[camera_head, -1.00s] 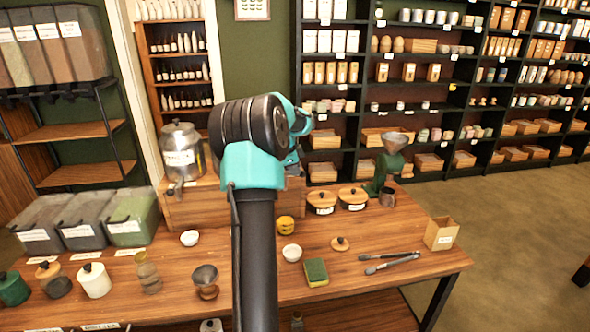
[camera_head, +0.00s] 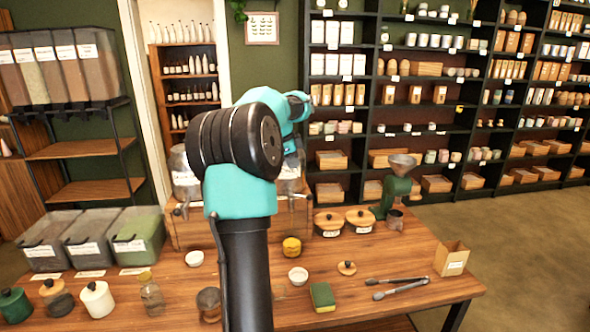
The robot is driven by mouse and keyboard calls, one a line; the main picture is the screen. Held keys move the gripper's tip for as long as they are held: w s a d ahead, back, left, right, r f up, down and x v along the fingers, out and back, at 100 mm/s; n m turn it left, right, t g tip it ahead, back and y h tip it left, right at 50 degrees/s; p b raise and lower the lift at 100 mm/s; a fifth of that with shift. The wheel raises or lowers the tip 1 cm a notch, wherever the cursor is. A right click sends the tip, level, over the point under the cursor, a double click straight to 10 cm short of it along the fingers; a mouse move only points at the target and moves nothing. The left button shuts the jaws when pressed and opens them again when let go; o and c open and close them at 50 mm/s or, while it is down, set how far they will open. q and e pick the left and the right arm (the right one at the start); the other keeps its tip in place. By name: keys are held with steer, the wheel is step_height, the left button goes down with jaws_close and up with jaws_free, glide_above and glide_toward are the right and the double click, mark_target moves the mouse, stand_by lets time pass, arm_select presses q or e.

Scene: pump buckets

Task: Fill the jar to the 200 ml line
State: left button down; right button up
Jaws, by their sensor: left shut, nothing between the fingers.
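My left arm rises through the middle of the picture and bends away over the table. Its far end, with my left gripper (camera_head: 291,150), is small and partly hidden behind my arm; it is shut and empty near a labelled metal dispenser (camera_head: 291,185). A second metal dispenser (camera_head: 184,180) stands to the left, with a tap low on its front. Both stand on a wooden stand (camera_head: 190,232). A small glass bottle (camera_head: 151,294) is at the front left. I cannot make out a 200 ml line on any vessel. My right gripper is not in view.
Lidded bins (camera_head: 92,240) stand at the table's left, with lidded pots (camera_head: 97,299) in front. A sponge (camera_head: 322,297), tongs (camera_head: 400,288), a small white bowl (camera_head: 298,276) and a box (camera_head: 452,258) are on the right. A green grinder (camera_head: 397,188) stands behind.

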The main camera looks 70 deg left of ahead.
mark_target(303, 196)
arm_select(q)
steer(key=c, duration=1.8)
jaws_free()
steer(key=shift+o, duration=0.6)
steer(key=shift+w+r, duration=0.1)
steer(key=shift+o, duration=0.7)
steer(key=shift+w+r+m, duration=0.2)
steer(key=shift+w+m, duration=0.05)
steer(key=shift+m, duration=0.15)
steer(key=o, duration=0.4)
steer(key=w+r+m+g, duration=0.2)
steer(key=shift+d+r+m+y, duration=0.15)
steer(key=shift+r+m+y, duration=0.1)
steer(key=shift+m+y, duration=0.05)
steer(key=shift+c, duration=0.2)
steer(key=shift+w+r+g, duration=0.1)
steer(key=shift+r+g, duration=0.2)
steer(key=a+f, duration=0.1)
steer(key=f, duration=0.4)
steer(key=w+a+f, duration=0.1)
steer(key=f, duration=0.5)
steer(key=w+f, duration=0.1)
steer(key=f, duration=0.5)
steer(key=shift+a+f, duration=0.1)
steer(key=shift+a, duration=0.3)
